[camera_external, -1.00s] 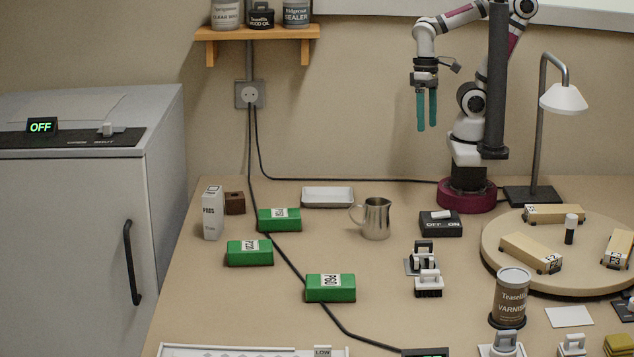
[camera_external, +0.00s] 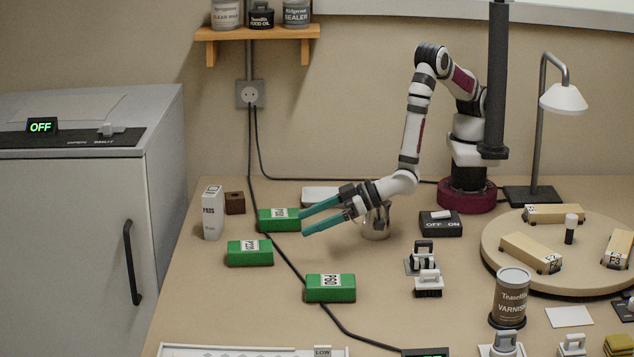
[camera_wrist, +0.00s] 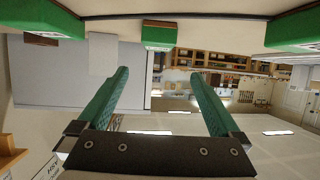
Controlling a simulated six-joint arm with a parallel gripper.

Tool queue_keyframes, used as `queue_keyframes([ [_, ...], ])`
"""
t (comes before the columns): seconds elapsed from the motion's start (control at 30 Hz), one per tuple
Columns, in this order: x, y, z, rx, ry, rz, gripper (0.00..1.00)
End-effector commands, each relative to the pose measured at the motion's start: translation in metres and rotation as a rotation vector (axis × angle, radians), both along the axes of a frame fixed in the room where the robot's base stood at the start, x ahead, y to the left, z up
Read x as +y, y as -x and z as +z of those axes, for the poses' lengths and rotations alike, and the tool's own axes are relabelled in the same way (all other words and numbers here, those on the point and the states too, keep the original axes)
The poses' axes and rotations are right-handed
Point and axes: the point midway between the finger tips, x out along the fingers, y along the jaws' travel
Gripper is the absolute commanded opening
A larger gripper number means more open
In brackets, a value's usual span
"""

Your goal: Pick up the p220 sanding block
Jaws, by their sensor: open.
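Three green sanding blocks lie apart on the bench. The left one, whose label seems to read P220 (camera_external: 250,254), is the p220 sanding block. Behind it is another green block (camera_external: 275,222) with a hard-to-read label, and nearer the front is the P60 block (camera_external: 330,290). My gripper (camera_external: 304,223) is open and empty, its teal fingers pointing left and slightly down beside the back block, right of the P220 block. In the wrist view, my spread fingers (camera_wrist: 158,73) hold nothing. A green block (camera_wrist: 158,36) shows between them at the top, with no readable label.
A metal jug (camera_external: 377,226) stands behind my wrist, partly hidden, near a white tray (camera_external: 322,194). A dark cable runs between the blocks. A white PADS box (camera_external: 212,213) and a small brown block (camera_external: 234,203) stand at the left.

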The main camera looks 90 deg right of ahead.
Motion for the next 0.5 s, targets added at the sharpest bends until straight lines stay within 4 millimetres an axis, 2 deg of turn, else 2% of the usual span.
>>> queue_keyframes([
  [0.3, 0.005, -0.074, -0.031, -0.005, 0.003, -0.004, 1.0],
  [0.5, 0.008, -0.095, -0.04, -0.004, 0.003, -0.002, 1.0],
])
